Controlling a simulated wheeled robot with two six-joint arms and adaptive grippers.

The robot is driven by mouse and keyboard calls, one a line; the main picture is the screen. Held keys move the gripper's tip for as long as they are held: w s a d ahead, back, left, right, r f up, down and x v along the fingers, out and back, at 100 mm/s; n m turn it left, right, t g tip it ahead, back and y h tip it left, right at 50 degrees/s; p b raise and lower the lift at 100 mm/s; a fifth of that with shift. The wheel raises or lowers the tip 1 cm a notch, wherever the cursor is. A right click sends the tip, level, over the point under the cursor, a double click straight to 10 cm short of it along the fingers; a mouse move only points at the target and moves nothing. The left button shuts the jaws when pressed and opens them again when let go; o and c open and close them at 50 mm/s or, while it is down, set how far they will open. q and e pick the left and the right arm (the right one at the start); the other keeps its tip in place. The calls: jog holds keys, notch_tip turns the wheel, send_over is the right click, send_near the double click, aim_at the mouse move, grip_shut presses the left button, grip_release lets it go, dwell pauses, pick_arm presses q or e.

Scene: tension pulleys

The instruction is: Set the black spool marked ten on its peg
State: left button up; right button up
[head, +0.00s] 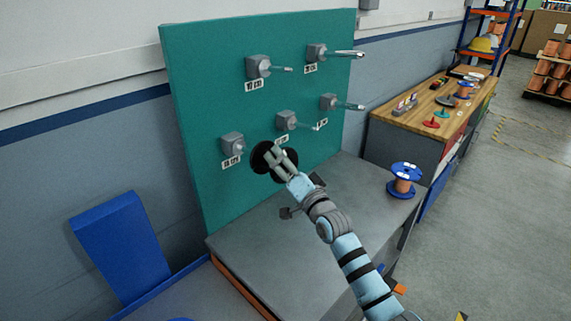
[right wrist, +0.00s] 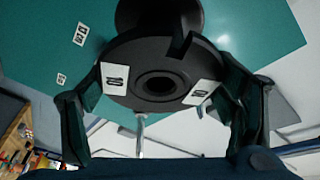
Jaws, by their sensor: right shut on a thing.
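The black spool (head: 259,157) is in my right gripper (head: 281,162), in front of the lower part of the teal board (head: 200,80). In the right wrist view the spool (right wrist: 135,58) faces the camera with its center hole showing, between both fingers. White labels with dark figures, apparently 10, sit on its flange. Several grey peg mounts with metal pegs stick out of the board, among them the lower left one (head: 232,144) and the lower middle one (head: 288,122). The spool is just right of and below the lower left mount. Peg labels are too small to read for certain.
A grey bench top (head: 300,215) stands below the board, with a blue-flanged copper spool (head: 403,180) at its right end. A wooden table (head: 420,118) with small parts stands behind. A blue panel (head: 120,235) leans at the left.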

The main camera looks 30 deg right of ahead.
jog(key=shift+w, duration=0.1)
jog(key=shift+w+a+f+b, duration=0.15)
jog(key=shift+w+b, duration=0.1)
jog(key=shift+b, duration=0.15)
jog(key=shift+w+a+f+b, duration=0.1)
jog(key=shift+w+a+b, duration=0.05)
jog(key=shift+w+b, duration=0.35)
jog(key=shift+w+a+f+b, duration=0.15)
jog(key=shift+w+b, duration=0.2)
jog(key=shift+w, duration=0.2)
jog(key=shift+r, duration=0.15)
jog(key=shift+w, duration=0.1)
jog(key=shift+w+a, duration=0.1)
jog(key=shift+w, duration=0.15)
jog(key=shift+w+a+f+b, duration=0.1)
jog(key=shift+w+a+b, duration=0.1)
jog(key=shift+w+b, duration=0.35)
jog(key=shift+w+a+f+b, duration=0.1)
jog(key=shift+w+a+b, duration=0.1)
jog(key=shift+w+b, duration=0.35)
